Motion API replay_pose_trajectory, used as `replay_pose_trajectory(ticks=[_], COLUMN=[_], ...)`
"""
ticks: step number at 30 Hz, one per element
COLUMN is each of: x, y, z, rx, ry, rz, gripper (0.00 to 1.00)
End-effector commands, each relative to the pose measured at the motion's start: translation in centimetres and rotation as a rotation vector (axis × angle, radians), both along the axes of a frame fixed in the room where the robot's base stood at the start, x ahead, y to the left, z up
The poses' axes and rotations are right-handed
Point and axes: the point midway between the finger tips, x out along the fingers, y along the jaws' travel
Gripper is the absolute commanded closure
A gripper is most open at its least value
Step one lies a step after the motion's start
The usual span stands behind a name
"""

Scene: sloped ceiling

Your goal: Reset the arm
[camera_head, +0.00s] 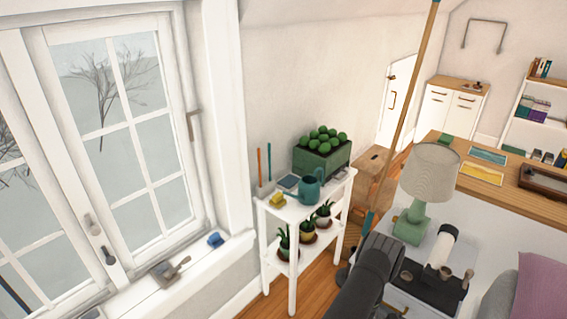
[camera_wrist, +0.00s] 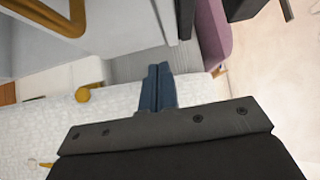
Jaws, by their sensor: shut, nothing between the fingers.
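My gripper (camera_wrist: 158,68) shows in the wrist view with its two dark blue fingers pressed together and nothing between them. It is above a pale textured surface (camera_wrist: 60,130), and I cannot tell how far apart they are. In the head view a dark part of my arm rises from the bottom edge, just left of the lamp and the bedside stand. My fingertips cannot be made out there.
A lamp (camera_head: 432,175) with a green base stands close to my arm. A white plant stand (camera_head: 292,272) holds a watering can (camera_head: 309,190) and several pots. A long wooden pole (camera_head: 408,100) leans behind. A purple cushion (camera_head: 540,285) lies at right.

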Motion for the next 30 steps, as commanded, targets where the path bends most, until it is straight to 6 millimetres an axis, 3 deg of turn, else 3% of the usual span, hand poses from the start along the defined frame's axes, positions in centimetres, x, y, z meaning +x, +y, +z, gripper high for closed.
replay_pose_trajectory(ticks=[5, 12, 24, 30], x=[1.0, 2.7, 3.0, 2.2], y=[-3.0, -4.5, -4.8, -3.9], z=[0.1, 0.0, 0.1, 0.1], rx=[-0.002, 0.000, 0.000, 0.000], ry=[-0.002, -0.004, -0.006, -0.002], rz=[0.000, 0.004, 0.007, 0.006], gripper=[1.00, 1.00, 1.00, 1.00])
